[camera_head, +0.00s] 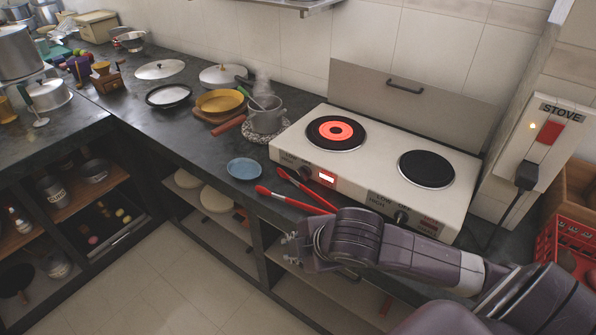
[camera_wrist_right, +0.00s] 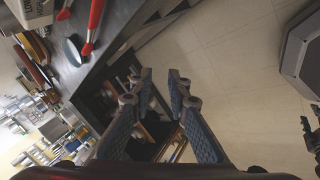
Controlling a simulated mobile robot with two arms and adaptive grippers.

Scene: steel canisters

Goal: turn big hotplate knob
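A white two-burner hotplate (camera_head: 375,178) stands on the dark counter. Its left burner (camera_head: 336,132) glows red in the middle and looks slightly larger; its right burner (camera_head: 426,169) is black. The left dark knob (camera_head: 305,172) sits on the front panel beside a lit indicator; the right knob (camera_head: 401,217) is farther right. My right gripper (camera_head: 290,248) is in front of the counter edge, below and apart from both knobs. In the right wrist view its fingers (camera_wrist_right: 162,76) are apart with nothing between. A dark part at that view's right edge (camera_wrist_right: 311,132) may be my left gripper.
Red tongs (camera_head: 297,190) and a blue plate (camera_head: 244,169) lie near the counter's front edge. A steaming pot (camera_head: 266,118) stands left of the hotplate. A stove switch box (camera_head: 540,145) is at the right. Open floor lies before the counter.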

